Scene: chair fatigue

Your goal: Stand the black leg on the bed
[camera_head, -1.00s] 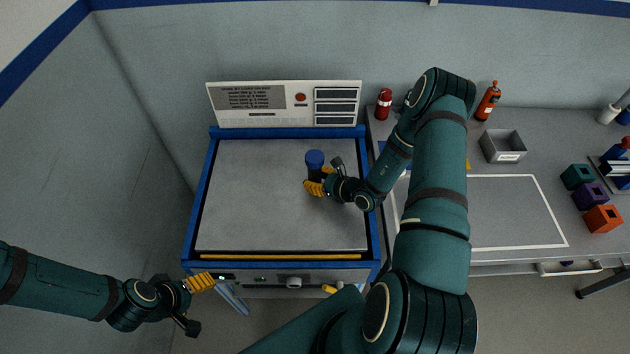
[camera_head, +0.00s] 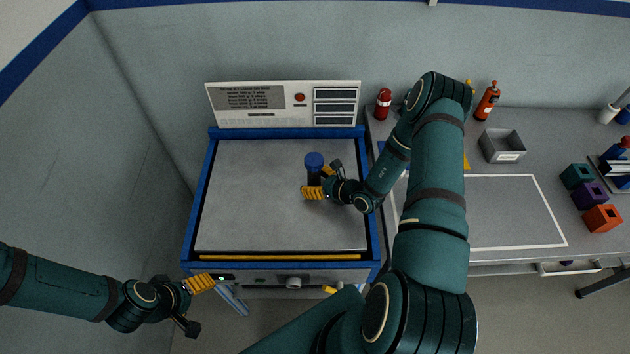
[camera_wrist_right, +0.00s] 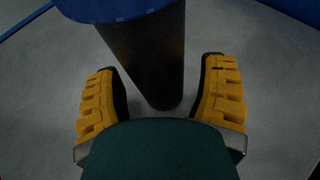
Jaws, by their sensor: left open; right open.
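The black leg (camera_head: 313,177), a dark cylinder with a blue top, stands upright on the grey bed (camera_head: 250,200) of the blue-framed machine. In the right wrist view the black leg (camera_wrist_right: 152,60) is between and just beyond the finger tips, with its lower end on the bed surface. My right gripper (camera_head: 318,186) is open around the near side of the leg; its yellow-padded fingers (camera_wrist_right: 160,95) show a gap on both sides of it. My left gripper (camera_head: 193,300) is open and empty, off the machine's front left corner.
A white panel (camera_head: 285,104) with a red button stands behind the bed. On the right bench are a grey bin (camera_head: 502,146), coloured blocks (camera_head: 590,196), a red extinguisher (camera_head: 383,104) and an orange bottle (camera_head: 488,101). Most of the bed is bare.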

